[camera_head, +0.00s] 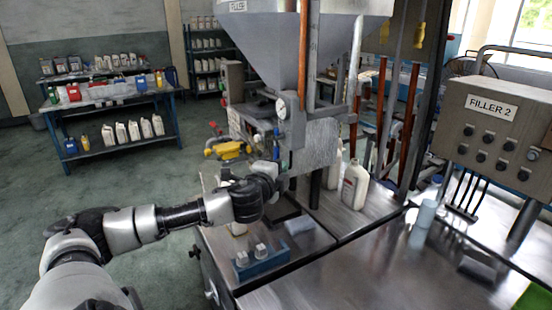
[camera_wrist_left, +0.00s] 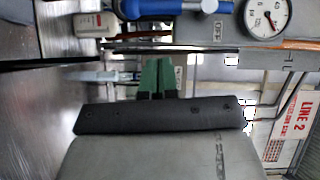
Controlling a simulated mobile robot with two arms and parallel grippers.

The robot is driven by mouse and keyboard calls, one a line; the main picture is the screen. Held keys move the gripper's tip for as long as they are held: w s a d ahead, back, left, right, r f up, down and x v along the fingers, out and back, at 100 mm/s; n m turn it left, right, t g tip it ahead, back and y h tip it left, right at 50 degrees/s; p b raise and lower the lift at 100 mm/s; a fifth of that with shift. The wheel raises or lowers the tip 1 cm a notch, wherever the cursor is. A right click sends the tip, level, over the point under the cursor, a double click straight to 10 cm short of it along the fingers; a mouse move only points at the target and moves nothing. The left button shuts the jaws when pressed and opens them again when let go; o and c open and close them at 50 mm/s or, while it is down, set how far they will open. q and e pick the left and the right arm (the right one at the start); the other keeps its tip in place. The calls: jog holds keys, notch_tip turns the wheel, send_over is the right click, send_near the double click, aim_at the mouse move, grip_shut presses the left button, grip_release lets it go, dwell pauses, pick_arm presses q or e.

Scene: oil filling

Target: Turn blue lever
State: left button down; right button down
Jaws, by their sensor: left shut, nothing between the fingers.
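The blue lever (camera_head: 276,146) is on the side of the grey filler machine, below the round gauge. In the left wrist view the blue lever (camera_wrist_left: 160,8) lies across the top edge, partly cut off. My left gripper (camera_head: 283,170) is close to the filler body, just below the lever. Its green fingers (camera_wrist_left: 157,78) are shut and empty, apart from the lever in the left wrist view. My right gripper is not in view.
A pressure gauge (camera_wrist_left: 267,17) is beside the lever. The FILLER 2 control box (camera_head: 491,130) is at the right.

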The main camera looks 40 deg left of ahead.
aim_at(277, 156)
pick_arm(q)
jog(key=a, duration=0.1)
jog(key=w+a+p, duration=0.1)
jog(key=w+a, duration=0.1)
jog(key=shift+w+a+f, duration=0.2)
jog(key=shift+w+a, duration=0.05)
jog(key=shift+a, duration=0.1)
jog(key=shift+w+a+m+t+b, duration=0.15)
jog(key=shift+a+m+t+b, duration=0.35)
jog(key=shift+b, duration=0.7)
jog(key=shift+a, duration=0.1)
